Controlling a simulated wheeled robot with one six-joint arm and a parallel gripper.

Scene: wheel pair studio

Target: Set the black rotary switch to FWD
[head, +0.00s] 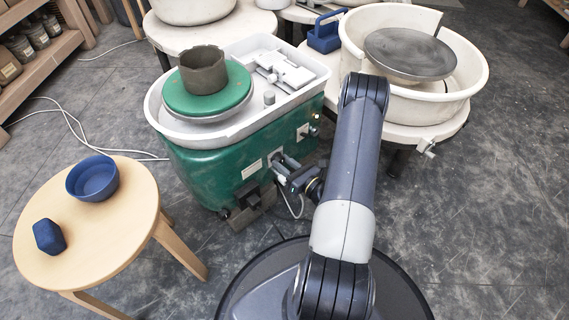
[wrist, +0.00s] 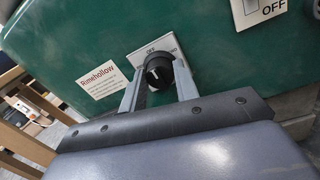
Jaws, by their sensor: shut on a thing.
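The black rotary switch (wrist: 159,71) sits on a pale label plate (wrist: 138,56) on the front of the green pottery wheel body (wrist: 95,35). OFF is printed above the knob. The lettering at the right is partly covered by a finger, and the left side is mostly hidden. A small white mark shows on the knob's face; I cannot tell exactly where it points. My gripper (wrist: 157,78) is shut on the knob, one finger on each side. In the head view my gripper (head: 287,172) reaches the green body's front, and the knob is hidden there.
A white OFF switch (wrist: 257,10) is at the right of the wrist view. A wooden stool (head: 128,225) with a blue bowl (head: 93,178) and a blue faceted object (head: 48,237) stands left. A second, white wheel (head: 478,72) stands right.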

